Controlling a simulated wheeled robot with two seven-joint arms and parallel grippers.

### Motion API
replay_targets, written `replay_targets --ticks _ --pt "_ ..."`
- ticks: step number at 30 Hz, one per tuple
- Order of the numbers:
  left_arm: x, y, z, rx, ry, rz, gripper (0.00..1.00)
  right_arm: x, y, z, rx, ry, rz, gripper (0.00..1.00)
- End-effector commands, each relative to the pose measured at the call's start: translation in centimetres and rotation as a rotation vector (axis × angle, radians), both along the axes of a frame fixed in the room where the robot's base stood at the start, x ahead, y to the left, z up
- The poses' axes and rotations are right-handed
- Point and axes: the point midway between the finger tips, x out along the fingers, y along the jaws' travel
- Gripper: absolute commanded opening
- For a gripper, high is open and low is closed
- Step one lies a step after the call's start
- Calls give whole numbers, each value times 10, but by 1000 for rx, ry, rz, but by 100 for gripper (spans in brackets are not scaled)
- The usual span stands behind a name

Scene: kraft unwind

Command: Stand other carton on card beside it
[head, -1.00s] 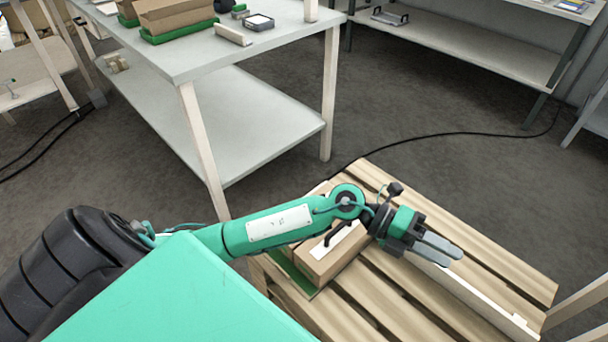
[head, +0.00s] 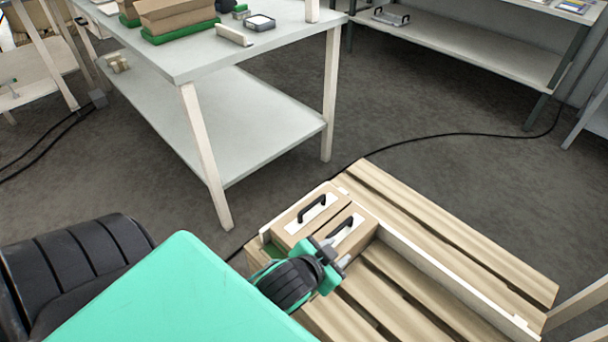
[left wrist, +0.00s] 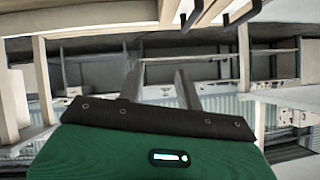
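Two brown cartons with white top labels and black handles stand side by side at the pallet's corner: a left carton (head: 296,218) and a right carton (head: 366,228). A bit of green card (head: 273,249) shows at the left carton's near foot; my arm hides the rest, so I cannot tell how far it runs under either carton. My left gripper (head: 340,256) is at the near side of the right carton; contact is unclear. In the left wrist view its fingers (left wrist: 158,82) stand apart with nothing between them, and two dark handles (left wrist: 240,15) show at the top. My right gripper is not in view.
The slatted wooden pallet (head: 420,305) has bare slats to the right. A grey table (head: 205,58) at upper left carries brown cartons (head: 178,14) on green bases. A black cable (head: 440,138) crosses the floor.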

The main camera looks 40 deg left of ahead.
Motion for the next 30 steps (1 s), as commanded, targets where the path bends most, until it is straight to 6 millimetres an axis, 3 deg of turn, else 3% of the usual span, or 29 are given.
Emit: replay_targets --ticks 3,6,10,14,30 --pt "-51 0 -34 -74 247 27 36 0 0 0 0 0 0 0" --pt "-85 -4 -50 -119 399 26 36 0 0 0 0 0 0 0" --pt "-113 -8 -60 -152 515 19 36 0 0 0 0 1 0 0" --pt "-121 -9 -62 -161 550 13 36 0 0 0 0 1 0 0" --pt "-120 -9 -62 -160 547 14 36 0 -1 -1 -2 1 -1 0"
